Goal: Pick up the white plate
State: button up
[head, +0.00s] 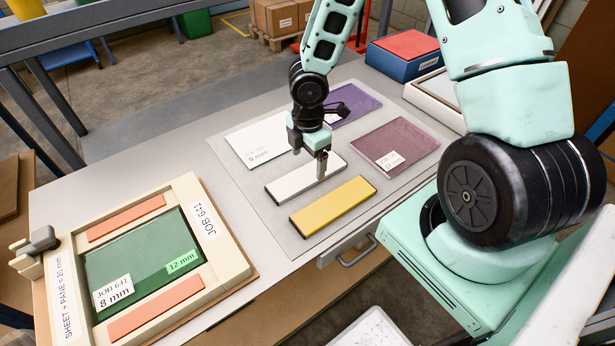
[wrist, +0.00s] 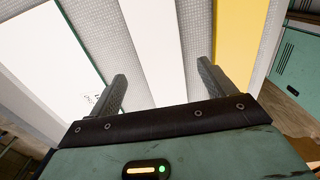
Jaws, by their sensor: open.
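The white plate (head: 287,184) is a long, narrow white bar with dark edges, lying flat on the grey mat. In the wrist view the white plate (wrist: 152,40) runs between my two fingers, with mat showing on both sides. My gripper (head: 309,154) is open and empty, pointing down over the plate. It also shows in the wrist view (wrist: 162,75), with one finger on each side of the plate. The near finger covers part of the plate in the head view. I cannot tell how far the fingertips are above the mat.
A yellow bar (head: 333,205) lies close beside the white plate. A white labelled sheet (head: 250,135), a purple sheet (head: 362,98) and a mauve sheet (head: 405,138) lie on the same mat (head: 237,191). A cream frame with a green pane (head: 143,262) stands at left.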

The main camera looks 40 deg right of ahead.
aim_at(309, 173)
notch_tip(309, 173, down, 4)
jog(key=shift+s+d+f+b, duration=0.1)
jog(key=shift+b, duration=0.3)
jog(key=c, duration=1.2)
jog(key=shift+o, duration=0.2)
notch_tip(309, 173, up, 10)
jog(key=p, duration=0.2)
jog(key=shift+p, duration=0.4)
